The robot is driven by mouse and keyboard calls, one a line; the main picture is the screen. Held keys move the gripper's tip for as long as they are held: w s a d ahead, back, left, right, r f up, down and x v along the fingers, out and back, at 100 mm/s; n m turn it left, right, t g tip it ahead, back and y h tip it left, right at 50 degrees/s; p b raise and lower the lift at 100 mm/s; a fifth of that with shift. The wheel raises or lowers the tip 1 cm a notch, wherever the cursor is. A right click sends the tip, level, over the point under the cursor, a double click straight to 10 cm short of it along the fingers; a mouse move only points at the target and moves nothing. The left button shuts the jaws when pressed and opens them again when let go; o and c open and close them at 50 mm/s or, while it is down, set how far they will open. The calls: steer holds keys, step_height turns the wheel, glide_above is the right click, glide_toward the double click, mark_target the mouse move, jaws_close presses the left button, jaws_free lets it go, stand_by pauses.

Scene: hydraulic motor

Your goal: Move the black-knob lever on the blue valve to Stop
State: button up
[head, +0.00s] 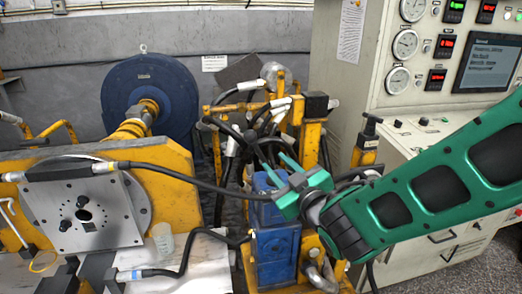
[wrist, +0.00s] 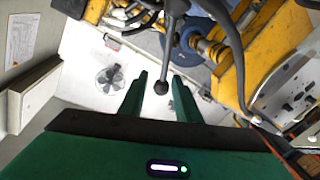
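The black-knob lever (wrist: 170,40) hangs down from the top of the wrist view, and its round black knob (wrist: 161,88) shows between the two finger lines. My gripper (wrist: 160,84) is open, with one green finger on each side of the knob. I cannot tell whether either finger touches it. In the head view my gripper (head: 279,167) is over the blue valve block (head: 278,256), close to the hoses. The lever cannot be told apart from the hoses there. No Stop marking is readable.
Black hoses (head: 232,145) and a yellow frame (head: 312,135) crowd the space left of and behind my gripper. A control cabinet (head: 345,60) with gauges and a screen stands at the right. A yellow motor stand (head: 175,185) is at the left.

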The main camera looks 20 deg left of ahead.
mark_target(259, 149)
steer(key=x, duration=1.1)
steer(key=shift+s+a+r, duration=0.15)
steer(key=shift+s+a, duration=0.2)
steer(key=shift+s, duration=0.05)
